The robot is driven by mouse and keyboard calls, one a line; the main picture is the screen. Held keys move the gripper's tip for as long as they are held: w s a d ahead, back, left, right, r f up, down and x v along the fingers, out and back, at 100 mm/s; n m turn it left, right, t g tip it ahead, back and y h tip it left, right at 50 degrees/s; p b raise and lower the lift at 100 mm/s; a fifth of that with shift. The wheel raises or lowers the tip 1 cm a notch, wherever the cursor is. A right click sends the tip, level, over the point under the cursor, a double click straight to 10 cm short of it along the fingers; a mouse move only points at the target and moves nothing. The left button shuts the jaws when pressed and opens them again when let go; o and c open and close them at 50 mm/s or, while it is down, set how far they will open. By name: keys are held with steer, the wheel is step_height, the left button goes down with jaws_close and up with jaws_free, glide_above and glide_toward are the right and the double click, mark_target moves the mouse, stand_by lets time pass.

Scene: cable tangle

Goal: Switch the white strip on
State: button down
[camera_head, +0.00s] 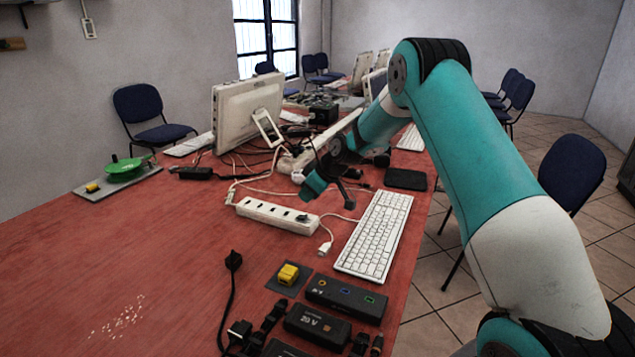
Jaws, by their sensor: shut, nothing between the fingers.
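The white power strip (262,211) lies on the red table, left of the keyboard, with a row of dark sockets on top. A small dark patch shows near its right end; I cannot tell whether it is the switch or which way it is set. My gripper (349,203) appears as a dark, thin shape hanging from the end of my teal arm. It is shut and empty, to the right of the strip's right end and apart from it in the picture. Its height above the table is hard to tell.
A white keyboard (374,236) lies to the right. A white plug (325,247) lies on a cable near the strip. Black boxes (346,298) and a yellow block (288,274) sit in front. A monitor (246,115) and tangled cables are behind.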

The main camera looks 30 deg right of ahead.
mark_target(302, 217)
steer(key=f, duration=0.4)
steer(key=shift+w+a, duration=0.1)
steer(key=shift+w, duration=0.1)
steer(key=shift+f, duration=0.7)
steer(key=shift+s+f, duration=0.15)
steer(key=shift+f, duration=0.25)
steer(key=shift+r, duration=0.15)
